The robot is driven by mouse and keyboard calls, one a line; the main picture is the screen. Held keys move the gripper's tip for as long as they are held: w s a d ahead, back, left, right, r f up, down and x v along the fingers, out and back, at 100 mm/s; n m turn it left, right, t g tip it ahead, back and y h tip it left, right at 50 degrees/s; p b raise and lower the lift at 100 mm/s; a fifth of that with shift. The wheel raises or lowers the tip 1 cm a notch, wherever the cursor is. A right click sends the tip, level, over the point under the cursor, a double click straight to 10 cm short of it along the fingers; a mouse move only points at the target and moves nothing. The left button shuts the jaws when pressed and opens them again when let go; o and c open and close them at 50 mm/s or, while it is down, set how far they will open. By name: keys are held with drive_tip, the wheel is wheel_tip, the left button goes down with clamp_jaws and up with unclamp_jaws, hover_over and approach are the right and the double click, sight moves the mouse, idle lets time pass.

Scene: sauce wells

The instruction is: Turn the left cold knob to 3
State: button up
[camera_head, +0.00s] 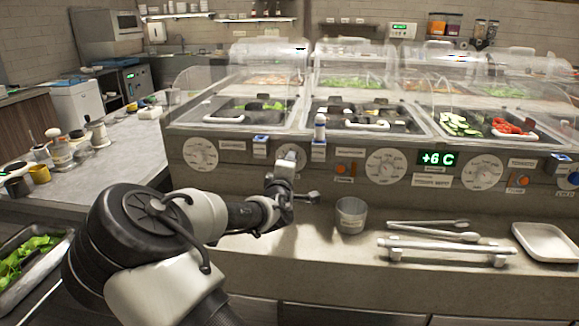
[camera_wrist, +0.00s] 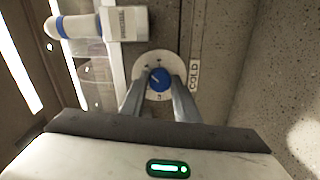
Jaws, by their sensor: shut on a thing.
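The left cold knob is blue on a round white dial; in the wrist view the knob (camera_wrist: 159,78) sits between my fingertips, beside an upright "COLD" label (camera_wrist: 194,76). The dial has small dark digits around it, partly covered by my fingers. I cannot tell which digit the knob points to. My gripper (camera_wrist: 161,88) is shut on the knob, one finger on each side. In the head view my gripper (camera_head: 283,170) is at the counter's front panel, and the white dial (camera_head: 291,153) shows partly behind it.
A white-and-blue bottle-like object (camera_wrist: 95,26) lies close to the dial in the wrist view. A metal cup (camera_head: 351,215), tongs (camera_head: 430,227) and a white tray (camera_head: 545,242) are on the ledge to the right. A large white dial (camera_head: 200,155) is left of my gripper.

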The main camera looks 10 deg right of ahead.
idle(0.4)
drive_tip(key=o, duration=1)
drive_tip(key=shift+o, duration=0.2)
drive_tip(key=shift+s, duration=0.1)
drive_tip(key=p+v, duration=0.3)
drive_tip(key=v, duration=1.4)
drive_tip(key=shift+p, duration=0.35)
drive_tip(key=shift+s+a, duration=0.1)
drive_tip(key=shift+s, duration=0.15)
